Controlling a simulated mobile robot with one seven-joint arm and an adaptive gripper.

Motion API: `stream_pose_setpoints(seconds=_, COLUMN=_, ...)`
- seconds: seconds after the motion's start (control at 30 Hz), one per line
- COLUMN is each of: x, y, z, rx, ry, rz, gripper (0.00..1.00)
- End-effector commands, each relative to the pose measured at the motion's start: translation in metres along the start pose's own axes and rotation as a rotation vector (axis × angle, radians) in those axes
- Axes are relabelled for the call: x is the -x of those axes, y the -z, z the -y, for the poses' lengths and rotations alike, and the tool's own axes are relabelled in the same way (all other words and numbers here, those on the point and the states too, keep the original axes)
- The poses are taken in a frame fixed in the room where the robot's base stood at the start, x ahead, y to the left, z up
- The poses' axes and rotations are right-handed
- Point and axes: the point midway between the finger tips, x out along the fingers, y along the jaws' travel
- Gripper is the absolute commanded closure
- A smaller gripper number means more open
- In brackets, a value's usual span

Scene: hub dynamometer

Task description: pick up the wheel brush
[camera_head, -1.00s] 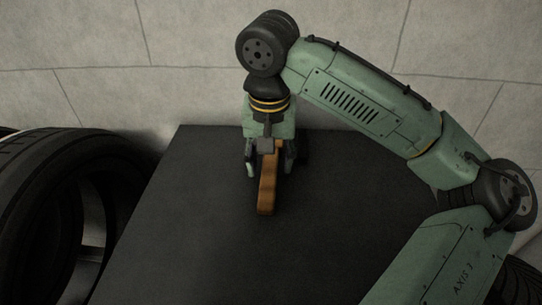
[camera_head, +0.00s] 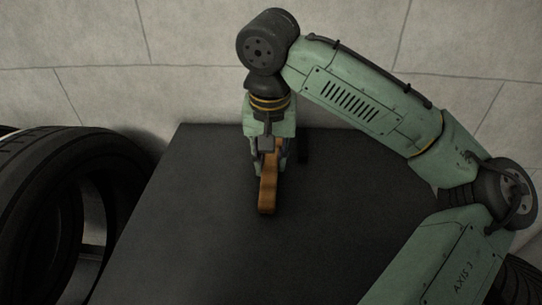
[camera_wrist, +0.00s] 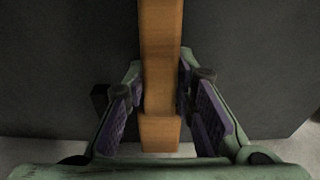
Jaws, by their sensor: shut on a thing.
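The wheel brush (camera_head: 268,190) shows as a brown wooden handle at the far part of the dark table top, pointing toward the head camera. In the wrist view the handle (camera_wrist: 160,50) runs from the top edge down between my fingers. My gripper (camera_head: 269,170) points down over it and is shut on it, with one finger on each side. The fingers (camera_wrist: 162,78) press close to the handle in the wrist view. I cannot make out the bristles. The brush appears to be at the table surface; I cannot tell any gap beneath it.
The dark table top (camera_head: 200,250) is bare in front and to the left. A small black shape (camera_head: 304,150) is just right of my gripper, partly hidden. Large black tyres (camera_head: 60,190) stand at the left. A pale panelled wall (camera_head: 100,60) is close behind the table.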

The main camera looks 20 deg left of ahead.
Motion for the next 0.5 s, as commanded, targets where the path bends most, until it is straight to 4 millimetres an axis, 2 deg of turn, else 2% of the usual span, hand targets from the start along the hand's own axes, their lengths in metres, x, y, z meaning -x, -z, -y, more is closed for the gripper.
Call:
stream_pose_setpoints(seconds=0.17, x=0.006, y=0.001, z=0.000, rx=-0.001, ry=-0.001, rz=-0.001, gripper=1.00)
stream_pose_setpoints(seconds=0.4, x=0.034, y=0.005, z=0.001, rx=0.000, ry=0.000, rz=-0.003, gripper=1.00)
stream_pose_setpoints(seconds=0.5, x=0.037, y=-0.016, z=0.002, rx=0.003, ry=-0.002, rz=-0.003, gripper=1.00)
